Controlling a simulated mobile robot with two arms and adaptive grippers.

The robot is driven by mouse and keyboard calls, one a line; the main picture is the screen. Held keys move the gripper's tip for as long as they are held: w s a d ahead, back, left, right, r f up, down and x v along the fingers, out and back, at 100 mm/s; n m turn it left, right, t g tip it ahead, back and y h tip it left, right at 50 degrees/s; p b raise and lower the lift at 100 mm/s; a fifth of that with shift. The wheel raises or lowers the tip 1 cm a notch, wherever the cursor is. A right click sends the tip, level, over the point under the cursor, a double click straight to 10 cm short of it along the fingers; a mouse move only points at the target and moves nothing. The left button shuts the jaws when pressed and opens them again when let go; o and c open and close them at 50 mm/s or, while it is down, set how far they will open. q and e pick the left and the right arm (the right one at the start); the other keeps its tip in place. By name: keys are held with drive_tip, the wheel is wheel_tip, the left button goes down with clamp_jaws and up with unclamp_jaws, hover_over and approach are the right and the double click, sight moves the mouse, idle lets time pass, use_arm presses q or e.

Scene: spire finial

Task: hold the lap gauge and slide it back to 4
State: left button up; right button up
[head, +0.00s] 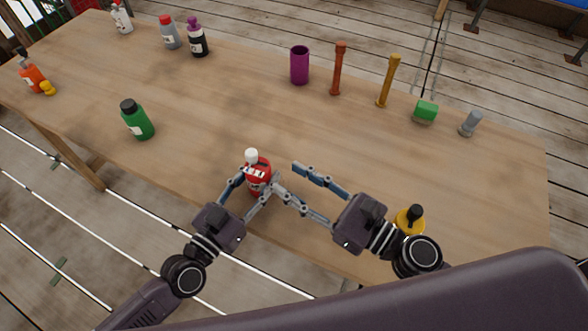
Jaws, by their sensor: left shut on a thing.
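A red object with a white knob on top (258,165) stands near the table's front edge and carries a pale marked strip; I take it to be the lap gauge, but its numbers are too small to read. My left gripper (255,184) is shut on it, with one finger on each side. The fingers hide part of its lower body. My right gripper (286,179) is open just to the right of the red object. Its fingers point left and are spread apart with nothing between them. One fingertip is close to the red object; I cannot tell whether they touch.
A green bottle (138,121) stands to the left on the wooden table (220,110). A yellow object with a black top (410,217) is beside my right arm. A purple cup (299,66), orange post (338,70), yellow post (388,82) and green block (425,111) line the far side.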

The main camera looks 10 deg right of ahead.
use_arm(q)
drive_tip(key=o, duration=1.3)
